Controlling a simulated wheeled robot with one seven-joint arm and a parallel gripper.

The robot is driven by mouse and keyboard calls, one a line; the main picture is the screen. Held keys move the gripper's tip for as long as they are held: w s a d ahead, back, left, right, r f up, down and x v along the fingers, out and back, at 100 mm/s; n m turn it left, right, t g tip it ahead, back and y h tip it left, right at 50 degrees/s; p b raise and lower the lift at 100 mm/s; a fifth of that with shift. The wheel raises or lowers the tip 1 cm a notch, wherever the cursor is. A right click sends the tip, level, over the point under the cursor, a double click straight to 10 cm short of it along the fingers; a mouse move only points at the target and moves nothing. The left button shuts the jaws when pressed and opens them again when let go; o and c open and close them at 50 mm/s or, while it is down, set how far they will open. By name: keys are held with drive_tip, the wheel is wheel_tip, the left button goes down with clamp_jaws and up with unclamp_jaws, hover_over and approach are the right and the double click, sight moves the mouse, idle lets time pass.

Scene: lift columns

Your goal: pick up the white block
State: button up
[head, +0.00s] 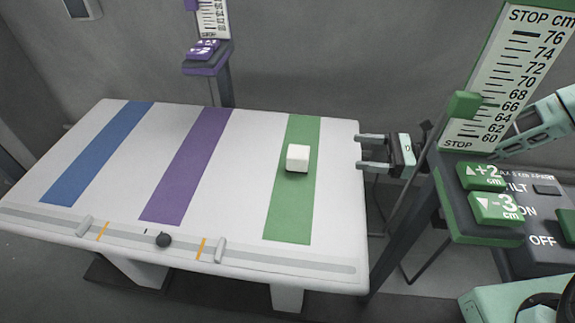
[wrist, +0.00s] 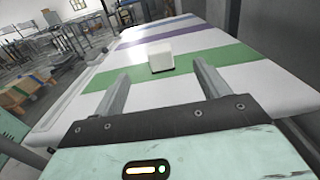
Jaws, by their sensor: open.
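The white block (head: 298,158) sits on the green stripe of the white table (head: 336,150), toward its right side. In the wrist view the white block (wrist: 160,57) stands ahead of my gripper, between the lines of the two fingers and a little beyond their tips. My gripper (head: 359,152) is at the right edge of the table in the head view, open and empty, pointing left toward the block. Its two fingers also show in the wrist view (wrist: 160,74), spread wide apart. The gripper does not touch the block.
A green-marked column with a scale (head: 510,75) and a button panel (head: 490,205) stands right of the table. A purple column (head: 218,80) rises behind it. The tabletop around the block is clear.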

drive_tip(key=shift+a+f, duration=0.2)
drive_tip(key=shift+f, duration=0.4)
drive_tip(key=shift+w+a+b, duration=0.1)
drive_tip(key=shift+a+b, duration=0.2)
approach(291, 151)
drive_tip(key=a, duration=0.2)
drive_tip(key=w+a, duration=0.1)
drive_tip(key=a, duration=0.1)
drive_tip(key=shift+w+a+r+b, duration=0.1)
drive_tip(key=shift+w+a+b, duration=0.1)
drive_tip(key=shift+a+b, duration=0.1)
drive_tip(key=a, duration=0.4)
drive_tip(key=shift+w+a+f, duration=0.1)
drive_tip(key=shift+w+f, duration=0.05)
drive_tip(key=shift+f, duration=0.2)
drive_tip(key=shift+w+a, duration=0.1)
drive_tip(key=shift+a, duration=0.45)
clamp_jaws()
drive_tip(key=shift+r, duration=0.2)
